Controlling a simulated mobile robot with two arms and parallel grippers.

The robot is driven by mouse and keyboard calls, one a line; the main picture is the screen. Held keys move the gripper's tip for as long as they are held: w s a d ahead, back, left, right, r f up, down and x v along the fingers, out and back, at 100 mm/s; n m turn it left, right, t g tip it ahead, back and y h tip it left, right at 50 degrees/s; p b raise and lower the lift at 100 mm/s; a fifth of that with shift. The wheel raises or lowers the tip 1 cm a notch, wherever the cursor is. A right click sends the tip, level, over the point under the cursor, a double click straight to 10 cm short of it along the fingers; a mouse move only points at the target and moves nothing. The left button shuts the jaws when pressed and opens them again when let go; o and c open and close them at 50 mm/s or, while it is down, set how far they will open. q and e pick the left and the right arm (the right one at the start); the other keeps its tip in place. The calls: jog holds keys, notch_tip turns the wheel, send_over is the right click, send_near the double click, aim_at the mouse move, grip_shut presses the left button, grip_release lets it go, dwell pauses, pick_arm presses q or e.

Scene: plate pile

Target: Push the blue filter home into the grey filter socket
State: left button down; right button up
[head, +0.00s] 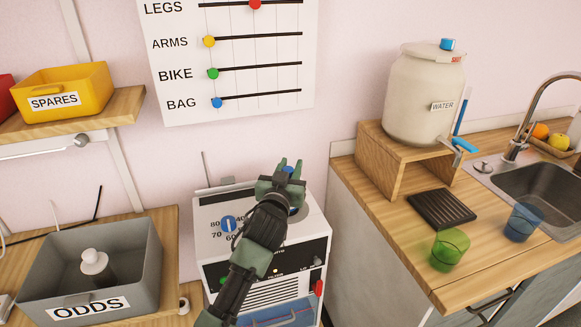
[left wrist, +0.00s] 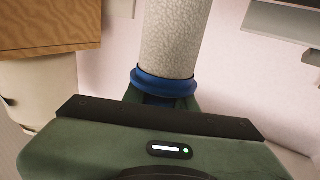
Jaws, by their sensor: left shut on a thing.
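My left gripper (head: 290,168) is over the top of the white machine (head: 212,215), its fingers pointing away from me. It is shut on the blue filter, of which only a small blue bit shows between the fingers in the head view. In the left wrist view the filter shows as a pale speckled cylinder with a blue collar (left wrist: 165,83) at the gripper. I cannot make out the grey filter socket; my arm covers part of the machine's top and front. I cannot tell whether the filter touches anything else. My right gripper is not in view.
A grey ODDS bin (head: 150,262) stands left of the machine. To the right, a wooden counter (head: 400,235) holds a green cup (head: 449,250), a blue cup (head: 523,222) and a water crock (head: 424,95) on a stand. A yellow SPARES bin (head: 85,85) sits on a shelf.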

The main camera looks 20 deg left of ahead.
pick_arm(q)
jog(key=shift+f+b, duration=1.35)
jog(key=shift+f, duration=0.45)
jog(key=c, duration=1.1)
grip_release()
jog(key=shift+o, duration=0.2)
jog(key=shift+f, duration=0.1)
jog(key=shift+s, duration=0.1)
jog(key=shift+s+f, duration=0.1)
jog(key=shift+s, duration=0.15)
jog(key=s, duration=0.7)
jog(key=shift+s+d+r+b, duration=0.1)
jog(key=shift+d+r+b, duration=0.15)
jog(key=shift+d+b, duration=0.05)
